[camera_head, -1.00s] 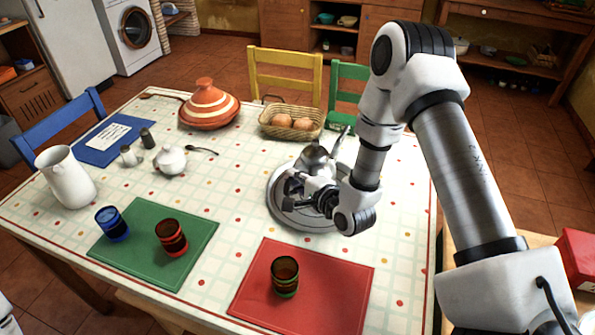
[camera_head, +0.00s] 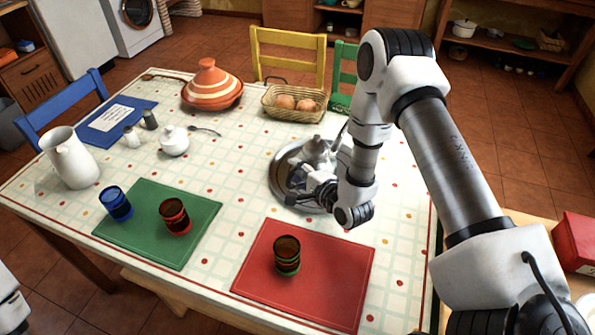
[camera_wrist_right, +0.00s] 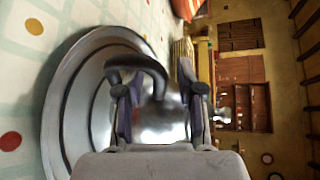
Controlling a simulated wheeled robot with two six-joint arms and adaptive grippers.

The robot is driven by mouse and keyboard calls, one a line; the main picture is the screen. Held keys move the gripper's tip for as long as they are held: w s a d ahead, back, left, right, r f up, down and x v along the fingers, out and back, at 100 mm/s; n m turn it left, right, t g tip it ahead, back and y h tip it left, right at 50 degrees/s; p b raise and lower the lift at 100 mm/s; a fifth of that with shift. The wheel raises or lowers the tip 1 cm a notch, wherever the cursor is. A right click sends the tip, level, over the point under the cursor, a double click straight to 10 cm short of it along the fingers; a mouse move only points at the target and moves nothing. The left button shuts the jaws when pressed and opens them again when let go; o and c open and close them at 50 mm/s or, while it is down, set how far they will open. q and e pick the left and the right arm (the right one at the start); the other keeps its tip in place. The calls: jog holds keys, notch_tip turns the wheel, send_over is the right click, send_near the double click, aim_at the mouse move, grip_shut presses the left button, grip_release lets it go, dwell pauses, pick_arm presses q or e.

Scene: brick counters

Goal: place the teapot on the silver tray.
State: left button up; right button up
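The silver teapot (camera_head: 318,152) stands on the round silver tray (camera_head: 283,193) at the right of the table. My right gripper (camera_head: 316,194) is low over the tray, on the near side of the teapot, and partly hides both. In the right wrist view my two fingers (camera_wrist_right: 160,100) are spread apart, with the teapot's dark curved handle (camera_wrist_right: 140,62) at the left finger and the shiny teapot body (camera_wrist_right: 165,125) beyond. I cannot tell whether a finger touches the handle. The tray rim (camera_wrist_right: 55,110) curves around at left. My left gripper is out of view.
A bread basket (camera_head: 292,103) lies behind the tray. A red mat (camera_head: 330,285) with a dark glass (camera_head: 287,255) is in front. A green mat (camera_head: 150,245) with two glasses, a white sugar bowl (camera_head: 174,142), a pitcher (camera_head: 70,160) and a tagine (camera_head: 211,88) are left.

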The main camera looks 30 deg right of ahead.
jog(key=shift+r, duration=0.2)
jog(key=v, duration=1.2)
jog(key=shift+b, duration=0.35)
